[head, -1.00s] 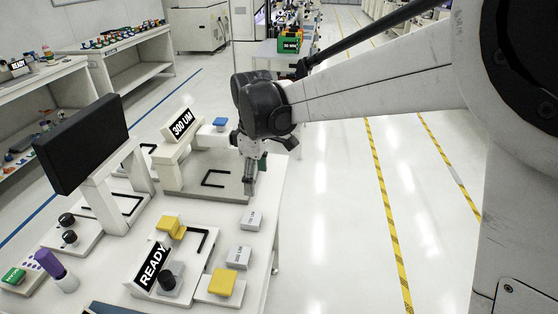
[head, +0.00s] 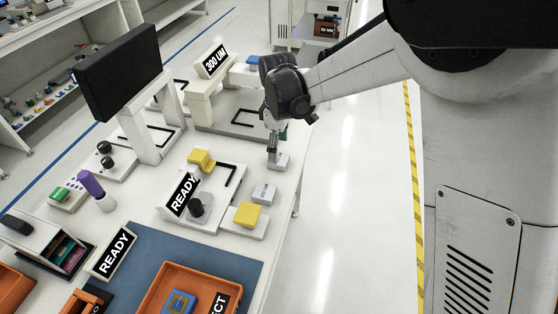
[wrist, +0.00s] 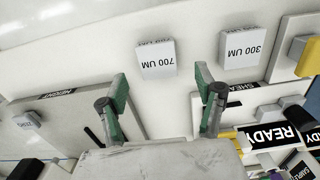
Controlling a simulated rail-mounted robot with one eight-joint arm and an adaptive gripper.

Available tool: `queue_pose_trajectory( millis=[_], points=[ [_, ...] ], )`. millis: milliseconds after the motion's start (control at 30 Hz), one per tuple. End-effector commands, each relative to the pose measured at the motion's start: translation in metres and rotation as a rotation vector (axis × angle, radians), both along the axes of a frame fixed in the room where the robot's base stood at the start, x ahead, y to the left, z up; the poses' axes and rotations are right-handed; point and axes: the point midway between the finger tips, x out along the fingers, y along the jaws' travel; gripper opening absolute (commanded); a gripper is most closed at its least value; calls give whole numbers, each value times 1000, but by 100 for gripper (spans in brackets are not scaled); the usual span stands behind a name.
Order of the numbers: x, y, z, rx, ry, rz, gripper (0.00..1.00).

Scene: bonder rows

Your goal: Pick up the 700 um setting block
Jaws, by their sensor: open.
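The 700 um setting block (wrist: 157,60) is a small pale grey block with "700 UM" on it, lying on the white bench. It shows near the upper middle of the wrist view, upside down. In the head view it is the farther pale block (head: 281,163) near the bench's right edge. My gripper (wrist: 160,82) is open, its two green-backed fingers apart, with nothing between them. The block lies beyond the fingertips in the wrist view. In the head view my gripper (head: 273,157) overlaps the block's left side; contact cannot be told.
A similar block marked 300 UM (wrist: 241,47) lies beside it, also in the head view (head: 264,193). A yellow block (head: 247,214) sits on a pale base nearby. A station with a 300 UM sign (head: 214,60) stands behind. An orange tray (head: 163,290) lies in front.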

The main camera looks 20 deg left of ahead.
Motion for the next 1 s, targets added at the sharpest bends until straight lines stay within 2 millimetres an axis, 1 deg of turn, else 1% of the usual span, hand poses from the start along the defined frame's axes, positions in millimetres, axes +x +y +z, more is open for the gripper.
queue_pose_trajectory(
  millis=[300,400,667,767,1000],
  points=[
    [4,-1,-40,0,0,0,67],
    [4,-1,-48,0,0,0,67],
    [3,-1,-50,0,0,0,67],
    [3,-1,-50,0,0,0,56],
    [3,-1,-50,0,0,0,24]
  ],
)
